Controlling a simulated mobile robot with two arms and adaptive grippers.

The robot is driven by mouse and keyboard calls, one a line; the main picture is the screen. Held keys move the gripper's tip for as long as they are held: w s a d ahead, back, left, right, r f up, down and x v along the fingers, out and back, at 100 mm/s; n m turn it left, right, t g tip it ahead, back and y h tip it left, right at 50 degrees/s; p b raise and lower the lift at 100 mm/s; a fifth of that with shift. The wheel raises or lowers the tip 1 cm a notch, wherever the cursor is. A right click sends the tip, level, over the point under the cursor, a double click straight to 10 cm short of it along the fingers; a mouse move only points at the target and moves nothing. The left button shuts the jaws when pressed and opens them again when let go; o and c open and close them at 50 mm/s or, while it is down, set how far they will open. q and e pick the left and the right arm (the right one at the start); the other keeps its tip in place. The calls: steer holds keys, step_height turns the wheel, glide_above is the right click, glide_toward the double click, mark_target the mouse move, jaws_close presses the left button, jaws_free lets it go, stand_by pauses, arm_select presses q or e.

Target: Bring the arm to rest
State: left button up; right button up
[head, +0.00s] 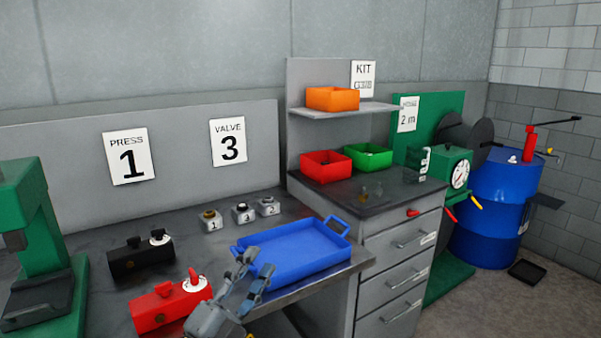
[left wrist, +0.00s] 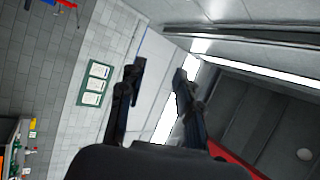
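My left gripper (head: 256,266) is raised at the bottom middle of the head view, in front of the blue tray's near left corner. Its two grey fingers are apart with nothing between them. In the left wrist view the open fingers (left wrist: 159,70) point up past the wall and ceiling, and the gap is empty. My right gripper is not in view.
The blue tray (head: 290,250) is on the bench beside the gripper. A red block (head: 165,312), a black block (head: 135,262) and three numbered pots (head: 243,213) stand left of it. A green press (head: 40,230) is far left. Drawers (head: 400,270) stand right.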

arm_select(q)
steer(key=s+a+f+n+g+y, duration=0.35)
steer(key=a+f+n+y, duration=0.3)
steer(key=f, duration=0.45)
steer(key=s+a+f+n+g+y, duration=0.3)
steer(key=s+a+f+n+y, duration=0.15)
steer(key=f+n, duration=0.45)
steer(key=s+a+f+n+g, duration=0.1)
steer(key=s+f+g, duration=0.5)
steer(key=s, duration=0.4)
steer(key=s+a+f+n+g, duration=0.15)
steer(key=s+f+g, duration=0.25)
steer(key=s+f, duration=0.55)
step_height(320, 180, down, 25)
steer(key=s+g, duration=0.1)
steer(key=s, duration=0.1)
steer(key=s+a+f+g, duration=0.1)
steer(key=s+a+f, duration=0.1)
steer(key=s+f, duration=1.3)
steer(key=shift+s+a+f, duration=0.15)
steer(key=shift+s+f, duration=0.25)
steer(key=shift+s, duration=0.35)
